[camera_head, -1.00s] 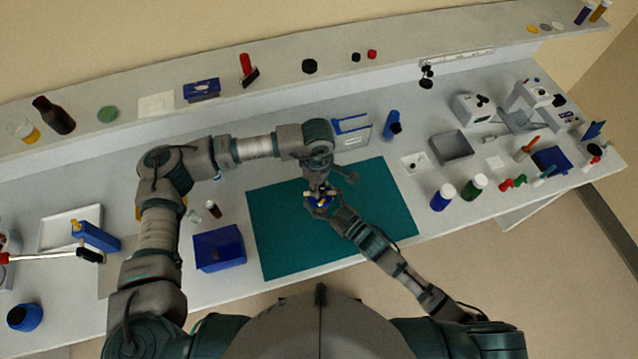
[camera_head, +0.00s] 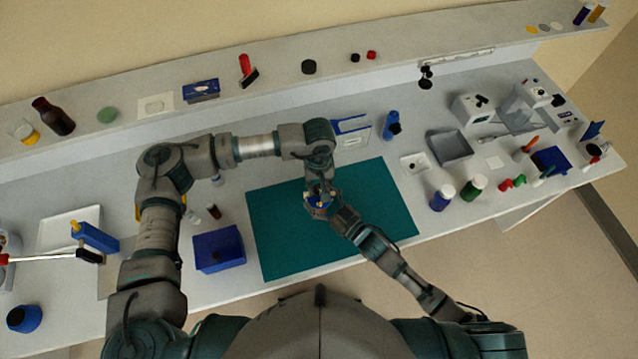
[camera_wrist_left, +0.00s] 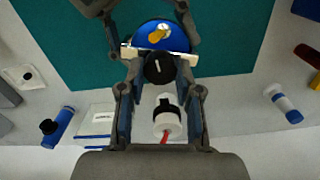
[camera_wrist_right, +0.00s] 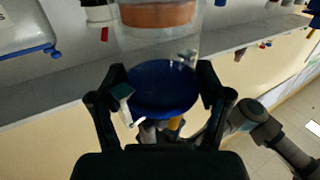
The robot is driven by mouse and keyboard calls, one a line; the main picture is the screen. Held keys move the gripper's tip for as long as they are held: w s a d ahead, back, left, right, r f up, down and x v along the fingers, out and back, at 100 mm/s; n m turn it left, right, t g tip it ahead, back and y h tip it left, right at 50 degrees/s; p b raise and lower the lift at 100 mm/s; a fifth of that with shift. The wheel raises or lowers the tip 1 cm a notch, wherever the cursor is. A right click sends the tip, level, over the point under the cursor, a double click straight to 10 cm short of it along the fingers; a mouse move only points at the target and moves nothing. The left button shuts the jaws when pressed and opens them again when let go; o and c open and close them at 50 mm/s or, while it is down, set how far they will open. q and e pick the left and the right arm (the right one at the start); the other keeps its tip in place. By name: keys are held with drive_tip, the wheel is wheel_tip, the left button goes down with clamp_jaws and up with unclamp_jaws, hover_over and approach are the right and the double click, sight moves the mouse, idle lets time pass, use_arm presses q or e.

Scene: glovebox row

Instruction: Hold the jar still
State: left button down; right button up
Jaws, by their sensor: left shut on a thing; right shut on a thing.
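A clear jar (camera_wrist_right: 160,40) with brown-orange contents shows in the right wrist view, with a round blue lid (camera_wrist_right: 160,88) at its lower end there. In the left wrist view the blue lid (camera_wrist_left: 160,36) carries a small yellow piece. In the head view the lid (camera_head: 318,202) is a small blue patch over the green mat. My right gripper (camera_wrist_right: 162,85) is shut on the jar at lid level, from the near right. The grippers hide most of the jar from above.
The green mat (camera_head: 280,245) is otherwise bare. A blue box (camera_head: 218,248) stands left of it. A raised shelf runs along the back.

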sight(319, 186)
use_arm(q)
drive_tip(key=shift+w+m, duration=0.15)
drive_tip(key=shift+m, duration=1.65)
use_arm(e)
drive_tip(key=shift+s, duration=0.1)
use_arm(q)
drive_tip(key=c, duration=0.8)
unclamp_jaws()
drive_tip(key=shift+r, duration=0.1)
wheel_tip(319, 186, up, 12)
drive_tip(key=shift+f, duration=0.15)
